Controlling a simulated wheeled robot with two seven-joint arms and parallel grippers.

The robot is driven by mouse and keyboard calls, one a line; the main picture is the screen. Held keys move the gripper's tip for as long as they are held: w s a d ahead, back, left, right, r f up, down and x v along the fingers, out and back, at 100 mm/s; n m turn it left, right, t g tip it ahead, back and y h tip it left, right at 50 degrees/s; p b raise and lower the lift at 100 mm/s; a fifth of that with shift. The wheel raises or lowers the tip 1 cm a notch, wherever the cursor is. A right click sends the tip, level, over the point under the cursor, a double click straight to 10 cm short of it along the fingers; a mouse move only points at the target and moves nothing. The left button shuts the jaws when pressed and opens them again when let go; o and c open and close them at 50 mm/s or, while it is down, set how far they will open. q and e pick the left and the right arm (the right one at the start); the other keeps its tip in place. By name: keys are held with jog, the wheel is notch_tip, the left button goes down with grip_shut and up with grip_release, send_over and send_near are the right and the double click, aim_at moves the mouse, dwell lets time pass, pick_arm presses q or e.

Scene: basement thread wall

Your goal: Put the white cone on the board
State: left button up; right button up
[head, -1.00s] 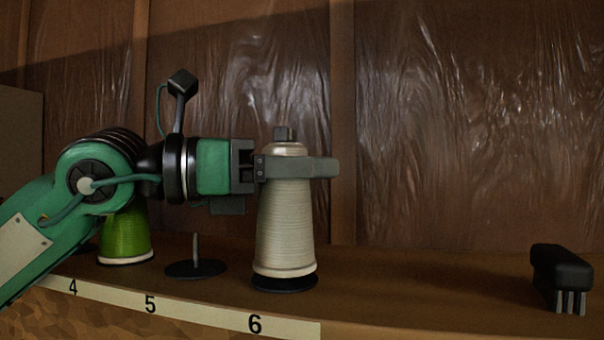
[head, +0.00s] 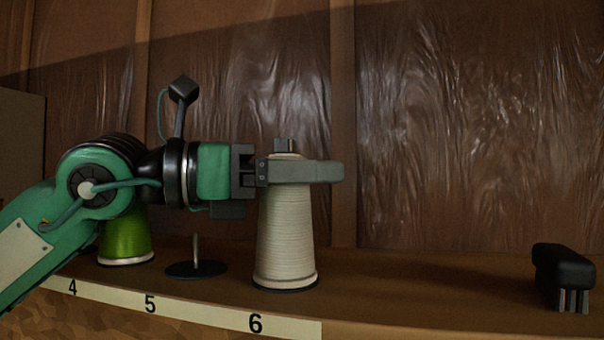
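The white cone (head: 286,235) stands upright at the mark 6 on the wooden shelf-like board (head: 420,290). Its base sits down over a dark disc, of which only a thin edge shows beneath. My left gripper (head: 300,171) comes in from the left and is shut on the cone's upper part, with one finger across its front. The far finger is mostly hidden behind the cone. My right gripper is not in view.
An empty peg on a black disc (head: 196,269) stands left of the white cone. A green cone (head: 126,238) stands further left, partly behind my arm. A black object with grey prongs (head: 563,275) lies at the far right. The board between is clear.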

pick_arm(q)
jog(key=shift+a+f, duration=0.1)
jog(key=shift+a, duration=0.1)
jog(key=b+v, duration=0.5)
jog(key=v, duration=0.8)
jog(key=shift+a, duration=0.25)
jog(key=shift+s, duration=0.1)
